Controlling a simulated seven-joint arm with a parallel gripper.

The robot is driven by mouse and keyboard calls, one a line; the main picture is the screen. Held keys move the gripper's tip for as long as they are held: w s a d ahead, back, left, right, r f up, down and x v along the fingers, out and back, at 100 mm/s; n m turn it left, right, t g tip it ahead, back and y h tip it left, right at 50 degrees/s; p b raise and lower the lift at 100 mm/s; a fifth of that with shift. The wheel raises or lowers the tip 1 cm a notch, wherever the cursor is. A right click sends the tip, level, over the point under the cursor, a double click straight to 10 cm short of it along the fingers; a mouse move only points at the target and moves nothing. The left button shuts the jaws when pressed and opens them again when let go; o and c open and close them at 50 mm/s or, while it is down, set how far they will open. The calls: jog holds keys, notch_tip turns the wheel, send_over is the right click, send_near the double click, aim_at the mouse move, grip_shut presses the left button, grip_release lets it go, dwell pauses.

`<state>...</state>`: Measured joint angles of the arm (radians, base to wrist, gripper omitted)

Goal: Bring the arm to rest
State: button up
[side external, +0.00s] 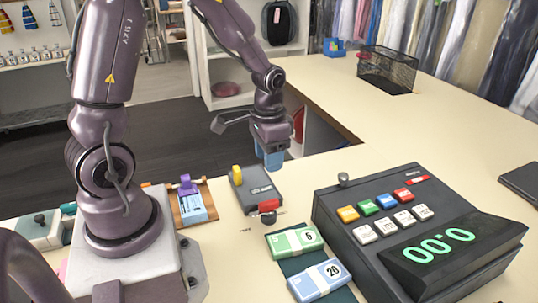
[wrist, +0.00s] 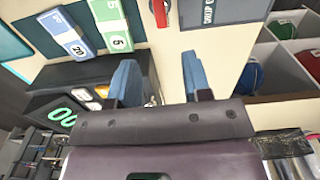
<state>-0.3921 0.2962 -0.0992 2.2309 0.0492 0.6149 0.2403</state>
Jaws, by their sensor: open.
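My gripper (side external: 270,160) hangs in the air, fingers down, above and behind the grey device on the counter. Its two blue fingers stand apart with nothing between them, as the wrist view (wrist: 160,80) shows. In the side view the fingers overlap, so the gap is hidden there. My arm is raised and bent over from the left.
A grey device (side external: 254,190) with yellow and red parts lies below the gripper. Green (side external: 294,241) and blue (side external: 320,279) note bundles lie in front. A black register (side external: 344,222) stands right. A wire basket (side external: 387,70) is at the back. The counter (side external: 400,130) between is bare.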

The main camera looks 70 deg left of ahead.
jog(key=s+d+r+t, duration=0.2)
jog(key=s+d+r, duration=0.2)
jog(key=r, duration=0.5)
jog(key=s+d+r+t, duration=0.3)
jog(key=s+d+r, duration=0.2)
jog(key=r, duration=0.4)
jog(key=shift+s+t, duration=0.3)
jog(key=shift+s, duration=0.15)
